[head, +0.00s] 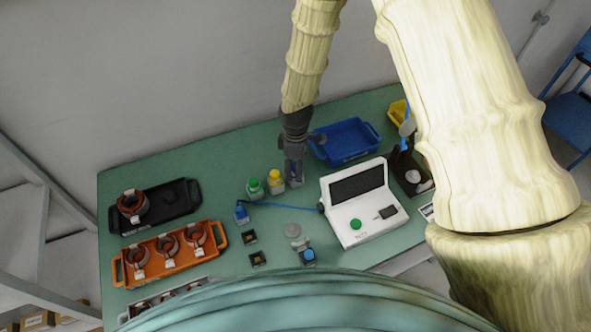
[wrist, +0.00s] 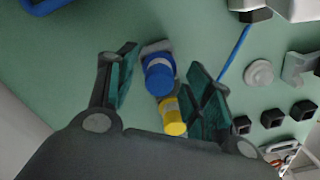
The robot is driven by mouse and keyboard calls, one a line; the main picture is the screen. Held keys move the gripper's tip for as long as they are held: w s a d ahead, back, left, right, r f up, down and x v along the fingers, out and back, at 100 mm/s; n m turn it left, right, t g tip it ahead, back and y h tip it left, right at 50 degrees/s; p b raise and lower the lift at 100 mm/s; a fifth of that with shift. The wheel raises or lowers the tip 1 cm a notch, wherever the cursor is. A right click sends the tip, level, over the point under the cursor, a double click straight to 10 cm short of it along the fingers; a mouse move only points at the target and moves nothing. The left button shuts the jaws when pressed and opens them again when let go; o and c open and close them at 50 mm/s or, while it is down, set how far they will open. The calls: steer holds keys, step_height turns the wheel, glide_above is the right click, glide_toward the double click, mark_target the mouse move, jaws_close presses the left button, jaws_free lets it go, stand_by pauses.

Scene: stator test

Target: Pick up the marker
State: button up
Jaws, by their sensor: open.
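I cannot single out a marker for certain. My gripper (head: 294,172) is open and points down at the back middle of the green table. In the wrist view, its fingers (wrist: 162,62) stand apart on either side of a blue-capped item (wrist: 159,76) with a pale grey base; I cannot tell if they touch it. In the head view my gripper mostly hides that item. A yellow-capped bottle (head: 275,180) stands just left of it and shows in the wrist view (wrist: 172,118). A green-capped bottle (head: 255,187) stands further left.
A blue tray (head: 345,142) lies behind right, and a white tester (head: 362,203) stands to the right with a blue cable (head: 285,206). Black (head: 185,207) and orange (head: 213,262) trays with copper-coloured rings lie left. Small black blocks (head: 249,238) lie in front.

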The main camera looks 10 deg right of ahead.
steer(key=shift+f, duration=0.45)
steer(key=c, duration=1.1)
steer(key=shift+r, duration=0.1)
